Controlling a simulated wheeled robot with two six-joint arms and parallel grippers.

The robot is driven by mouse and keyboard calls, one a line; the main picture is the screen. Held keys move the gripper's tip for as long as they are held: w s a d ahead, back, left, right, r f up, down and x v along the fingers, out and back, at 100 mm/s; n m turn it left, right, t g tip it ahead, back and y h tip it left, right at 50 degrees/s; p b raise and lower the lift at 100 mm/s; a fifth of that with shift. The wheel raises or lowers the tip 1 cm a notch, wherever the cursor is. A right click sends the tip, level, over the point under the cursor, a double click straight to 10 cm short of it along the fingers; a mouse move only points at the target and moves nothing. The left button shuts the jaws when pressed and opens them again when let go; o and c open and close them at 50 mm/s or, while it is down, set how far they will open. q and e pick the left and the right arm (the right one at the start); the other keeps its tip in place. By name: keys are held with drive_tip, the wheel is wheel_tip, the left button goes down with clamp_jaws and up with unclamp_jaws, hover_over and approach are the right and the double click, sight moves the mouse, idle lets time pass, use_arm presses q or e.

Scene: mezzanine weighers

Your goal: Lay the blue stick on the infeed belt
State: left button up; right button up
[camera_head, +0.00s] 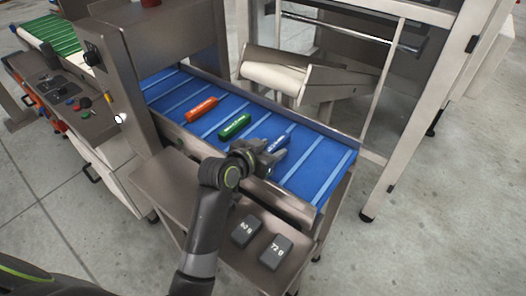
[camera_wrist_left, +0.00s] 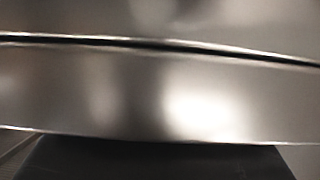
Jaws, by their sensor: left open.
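The blue stick (camera_head: 278,143) with pale lettering is at the infeed belt (camera_head: 322,165), which is blue with lighter cross bars. My left gripper (camera_head: 274,154) is open at the stick, reaching over the belt's near rail. The gripper partly hides the stick, and I cannot tell whether a finger touches it. A green stick (camera_head: 235,126) and an orange stick (camera_head: 201,109) lie on the belt farther left, apart from each other. The left wrist view shows only blurred metal and a dark shape at the bottom, no stick. My right gripper is not in view.
A metal shelf (camera_head: 165,190) in front of the belt bears two dark grey blocks, marked 60 g (camera_head: 246,231) and 72 g (camera_head: 276,252). A metal housing (camera_head: 165,38) spans the belt's left end. A chute (camera_head: 290,75) and frame stand behind.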

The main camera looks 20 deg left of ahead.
use_arm(q)
drive_tip(key=p+v, duration=0.1)
drive_tip(key=v, duration=1.1)
